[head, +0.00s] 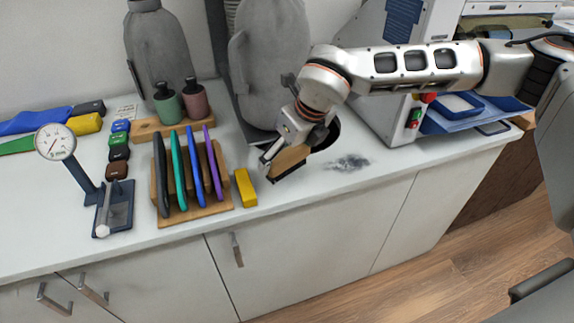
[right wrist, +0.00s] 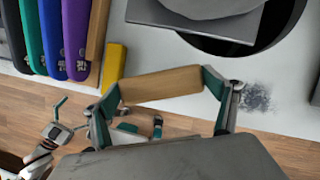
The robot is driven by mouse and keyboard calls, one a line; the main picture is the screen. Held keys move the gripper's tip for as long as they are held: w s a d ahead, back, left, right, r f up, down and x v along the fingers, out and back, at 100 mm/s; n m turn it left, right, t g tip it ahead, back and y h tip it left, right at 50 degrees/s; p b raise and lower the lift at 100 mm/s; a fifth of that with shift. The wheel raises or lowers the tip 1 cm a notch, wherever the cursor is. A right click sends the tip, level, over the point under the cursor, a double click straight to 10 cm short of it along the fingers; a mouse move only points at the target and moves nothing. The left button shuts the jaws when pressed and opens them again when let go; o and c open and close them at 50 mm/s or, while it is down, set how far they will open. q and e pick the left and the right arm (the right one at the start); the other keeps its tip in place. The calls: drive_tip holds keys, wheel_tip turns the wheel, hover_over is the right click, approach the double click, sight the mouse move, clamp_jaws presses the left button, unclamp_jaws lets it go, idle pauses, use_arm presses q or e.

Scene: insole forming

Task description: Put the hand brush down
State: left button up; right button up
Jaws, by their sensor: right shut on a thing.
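The hand brush (head: 291,161) has a plain wooden back and is held by my right gripper (head: 284,156) above the front part of the white worktop. In the right wrist view the brush (right wrist: 160,84) lies lengthwise between the two fingers of my right gripper (right wrist: 162,88), one finger at each end. Its bristles are not clearly visible. The brush is tilted in the head view, and I cannot tell whether it touches the worktop. A patch of dark dust (head: 348,162) lies on the worktop to the right of the brush. My left gripper is not in view.
A yellow block (head: 245,187) stands just left of the brush, beside a wooden rack (head: 222,203) of coloured insoles. A grey machine (head: 270,65) with a round dark opening is behind. The worktop (head: 390,166) is clear right of the dust. A dial gauge (head: 56,143) stands far left.

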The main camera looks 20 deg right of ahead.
sight(287, 166)
drive_tip(key=shift+f, duration=1.85)
drive_tip(key=shift+f, duration=0.1)
drive_tip(key=shift+f, duration=0.15)
drive_tip(key=o, duration=1.2)
drive_tip(key=shift+v, duration=0.75)
drive_tip(key=v, duration=1.1)
